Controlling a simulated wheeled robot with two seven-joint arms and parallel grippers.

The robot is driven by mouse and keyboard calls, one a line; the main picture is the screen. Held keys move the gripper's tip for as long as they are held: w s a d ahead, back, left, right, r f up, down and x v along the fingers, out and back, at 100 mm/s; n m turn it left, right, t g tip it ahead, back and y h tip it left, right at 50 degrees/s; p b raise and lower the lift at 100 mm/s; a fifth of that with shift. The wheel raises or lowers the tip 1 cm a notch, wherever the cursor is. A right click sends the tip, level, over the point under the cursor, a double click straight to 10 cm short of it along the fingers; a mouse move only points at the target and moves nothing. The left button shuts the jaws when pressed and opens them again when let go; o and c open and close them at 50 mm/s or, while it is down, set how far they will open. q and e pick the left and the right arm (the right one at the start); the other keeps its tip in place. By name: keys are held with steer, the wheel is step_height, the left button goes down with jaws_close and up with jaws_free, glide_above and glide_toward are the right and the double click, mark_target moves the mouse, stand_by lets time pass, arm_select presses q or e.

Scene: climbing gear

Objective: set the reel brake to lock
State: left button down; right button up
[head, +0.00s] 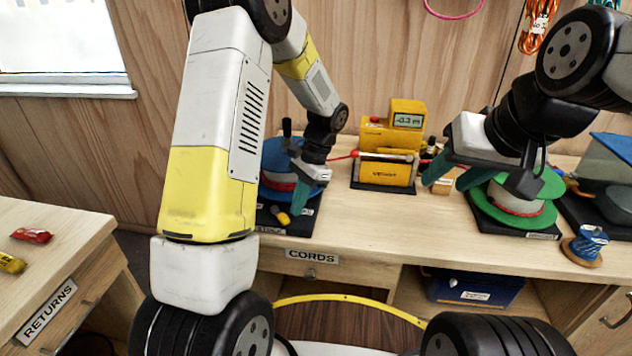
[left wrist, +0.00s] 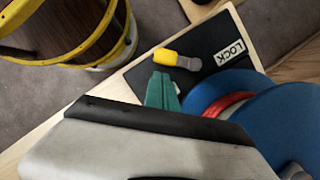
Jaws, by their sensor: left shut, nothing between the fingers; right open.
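A blue reel (head: 278,158) with a red and white cord band stands on a black base at the bench's left; it also shows in the left wrist view (left wrist: 255,95). Its brake lever, with a yellow grip (head: 283,217), lies on the base near the front edge. In the left wrist view the lever (left wrist: 178,60) has its yellow end left and its grey end right, towards a LOCK label (left wrist: 229,52). My left gripper (head: 299,203) is shut and empty, its teal fingertips (left wrist: 162,85) close beside the lever; contact is unclear.
A yellow winding device (head: 386,170) with a small display stands between the reels. A small blue spool (head: 587,245) sits at the bench's front right. The bench front between the reels is clear (head: 385,222). A returns table (head: 60,225) is at the left.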

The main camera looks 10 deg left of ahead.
arm_select(q)
steer(key=shift+s+a, duration=0.3)
